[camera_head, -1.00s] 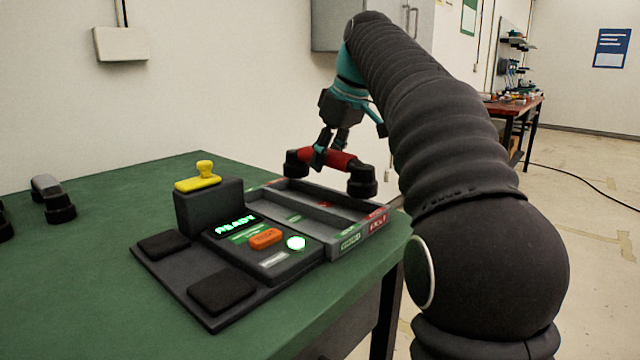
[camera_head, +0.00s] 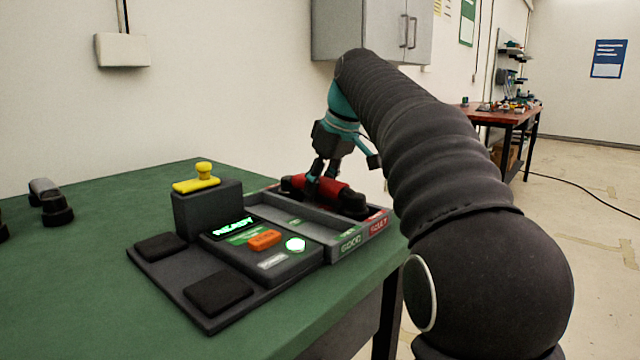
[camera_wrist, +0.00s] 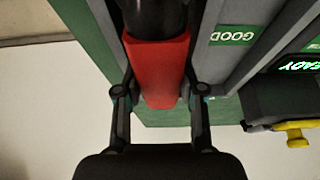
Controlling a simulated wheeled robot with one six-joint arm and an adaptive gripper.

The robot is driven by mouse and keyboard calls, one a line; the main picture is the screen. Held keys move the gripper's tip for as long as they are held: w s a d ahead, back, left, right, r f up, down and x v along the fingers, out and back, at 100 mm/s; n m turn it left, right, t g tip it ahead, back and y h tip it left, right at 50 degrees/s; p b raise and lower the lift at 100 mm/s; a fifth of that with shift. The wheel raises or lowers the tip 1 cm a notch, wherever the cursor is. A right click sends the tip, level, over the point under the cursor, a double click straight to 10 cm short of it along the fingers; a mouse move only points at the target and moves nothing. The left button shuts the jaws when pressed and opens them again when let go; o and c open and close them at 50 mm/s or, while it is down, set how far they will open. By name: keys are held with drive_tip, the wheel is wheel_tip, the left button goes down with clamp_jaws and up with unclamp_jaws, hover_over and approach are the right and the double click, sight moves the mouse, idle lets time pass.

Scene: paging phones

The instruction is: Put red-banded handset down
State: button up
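The red-banded handset (camera_head: 342,193), dark at both ends with a red grip, lies low within the far, red-labelled compartment of the grey tray (camera_head: 352,249). My gripper (camera_head: 321,186) reaches down from above and is shut on its red middle. In the wrist view the red band (camera_wrist: 158,72) sits between my two fingers (camera_wrist: 160,88). The tray's near compartment, with the green GOOD label (camera_head: 350,243), looks empty. Whether the handset rests on the tray floor is hard to tell, since the tray wall and fingers hide its underside.
Beside the tray on the green table (camera_head: 90,290) stands a dark console with a lit green display (camera_head: 233,227), an orange button (camera_head: 264,239) and a yellow-topped block (camera_head: 207,205). Another dark handset (camera_head: 50,202) lies at the left. The front left of the table is clear.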

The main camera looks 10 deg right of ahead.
drive_tip(key=shift+o, duration=1.2)
drive_tip(key=shift+s+r, duration=0.1)
drive_tip(key=shift+r, duration=0.5)
drive_tip(key=p+v, duration=0.4)
drive_tip(key=v, duration=0.7)
drive_tip(key=shift+r, duration=0.1)
idle(0.7)
